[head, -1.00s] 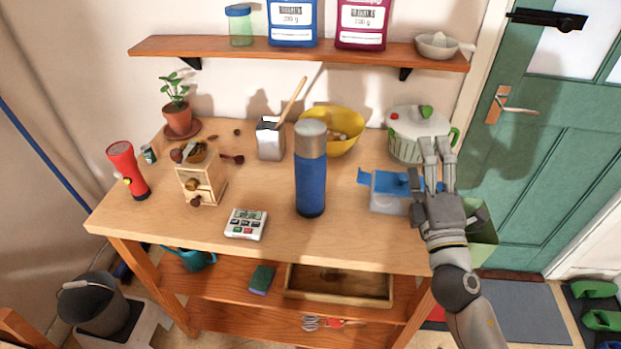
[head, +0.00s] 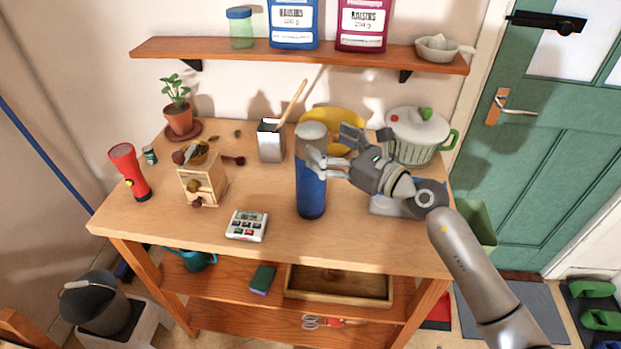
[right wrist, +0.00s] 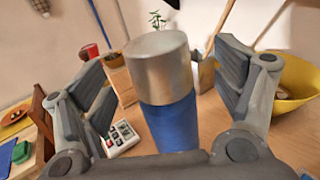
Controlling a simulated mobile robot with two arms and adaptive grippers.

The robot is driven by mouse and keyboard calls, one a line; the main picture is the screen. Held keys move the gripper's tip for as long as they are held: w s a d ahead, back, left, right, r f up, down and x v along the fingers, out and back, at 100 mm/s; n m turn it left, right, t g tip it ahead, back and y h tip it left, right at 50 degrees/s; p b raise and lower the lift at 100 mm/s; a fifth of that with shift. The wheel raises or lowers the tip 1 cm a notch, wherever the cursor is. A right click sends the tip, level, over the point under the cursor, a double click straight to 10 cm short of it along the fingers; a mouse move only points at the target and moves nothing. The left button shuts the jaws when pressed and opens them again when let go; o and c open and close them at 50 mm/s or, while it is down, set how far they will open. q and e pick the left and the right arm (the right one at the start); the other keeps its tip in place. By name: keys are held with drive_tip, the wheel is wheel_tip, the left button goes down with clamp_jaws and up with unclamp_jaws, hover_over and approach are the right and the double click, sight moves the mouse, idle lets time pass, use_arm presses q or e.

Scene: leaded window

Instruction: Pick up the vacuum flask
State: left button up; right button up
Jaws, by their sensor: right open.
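The vacuum flask (head: 311,188) stands upright on the wooden table. It has a blue body and a silver-grey cap. My right gripper (head: 328,150) is open at its upper right side, at about the height of the cap and upper body. In the right wrist view the flask (right wrist: 168,100) stands between the two spread fingers of my right gripper (right wrist: 165,85), with gaps on both sides. The fingers hide part of the flask in the head view. My left gripper is not in view.
A yellow bowl (head: 345,117) and a lidded pot (head: 416,140) stand behind and to the right. A metal holder (head: 270,142) with a wooden handle is behind left. A timer (head: 246,226) lies in front left. A shelf (head: 200,48) hangs above the table.

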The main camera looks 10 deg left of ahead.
sight(311, 135)
drive_tip(key=shift+w+a+r, duration=0.1)
drive_tip(key=shift+w+a, duration=0.15)
drive_tip(key=shift+a, duration=0.25)
drive_tip(key=p+x, duration=0.1)
drive_tip(key=x, duration=0.3)
drive_tip(key=shift+a, duration=0.2)
drive_tip(key=shift+d, duration=0.1)
drive_tip(key=shift+c, duration=0.5)
drive_tip(key=c, duration=1.7)
drive_tip(key=shift+o, duration=0.2)
